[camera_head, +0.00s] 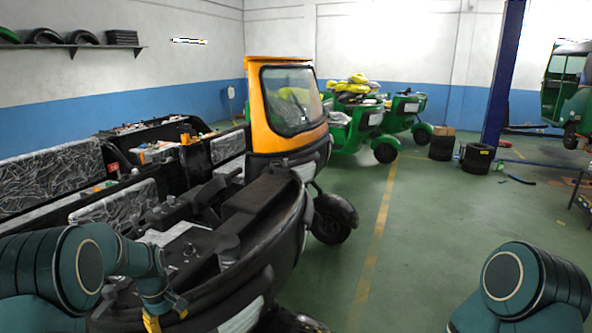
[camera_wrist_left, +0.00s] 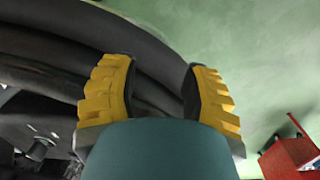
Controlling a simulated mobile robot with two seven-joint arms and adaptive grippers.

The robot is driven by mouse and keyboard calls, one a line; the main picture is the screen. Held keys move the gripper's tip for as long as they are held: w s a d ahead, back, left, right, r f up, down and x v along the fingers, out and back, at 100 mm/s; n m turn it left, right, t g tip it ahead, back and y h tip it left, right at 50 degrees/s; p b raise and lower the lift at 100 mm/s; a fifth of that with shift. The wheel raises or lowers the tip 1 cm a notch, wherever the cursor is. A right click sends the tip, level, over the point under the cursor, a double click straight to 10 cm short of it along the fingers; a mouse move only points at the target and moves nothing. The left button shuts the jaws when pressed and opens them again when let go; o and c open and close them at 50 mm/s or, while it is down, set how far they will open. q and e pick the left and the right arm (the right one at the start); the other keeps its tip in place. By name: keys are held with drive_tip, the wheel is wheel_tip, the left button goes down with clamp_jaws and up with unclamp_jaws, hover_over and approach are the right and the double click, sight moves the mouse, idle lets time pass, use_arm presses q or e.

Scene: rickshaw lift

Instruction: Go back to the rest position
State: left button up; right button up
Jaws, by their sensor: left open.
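My left gripper (camera_head: 167,316) hangs at the lower left of the head view, in front of the dark rickshaw body (camera_head: 262,240). In the left wrist view its two yellow fingers (camera_wrist_left: 160,78) stand apart with nothing held between them. Dark curved bodywork (camera_wrist_left: 60,45) lies beyond the fingers there; I cannot tell whether they touch it. Of my right arm only teal links show at the lower right of the head view; its gripper is out of sight.
A yellow rickshaw cab (camera_head: 257,105) stands behind the dark body. Green rickshaws (camera_head: 352,130) are parked further back. A blue pillar (camera_head: 503,80) and black tires (camera_head: 477,158) stand at the right. The green floor (camera_head: 420,230) is clear in the middle. A red object (camera_wrist_left: 290,155) shows in the wrist view.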

use_arm(q)
drive_tip(key=s+d+f+m+b, duration=0.2)
drive_tip(key=s+d+f, duration=0.35)
drive_tip(key=f, duration=0.45)
drive_tip(key=s+d+f+m+h+b, duration=0.1)
drive_tip(key=s+d+f+m+b, duration=0.1)
drive_tip(key=s+d+f, duration=0.4)
drive_tip(key=s+d+f+m+t+h+b, duration=0.1)
drive_tip(key=s+d+f+m, duration=0.3)
drive_tip(key=s+d, duration=0.6)
wheel_tip(320, 180, down, 2)
drive_tip(key=s+h+b, duration=0.1)
drive_tip(key=s, duration=0.2)
drive_tip(key=shift+d+m+t, duration=0.3)
drive_tip(key=shift+m, duration=0.1)
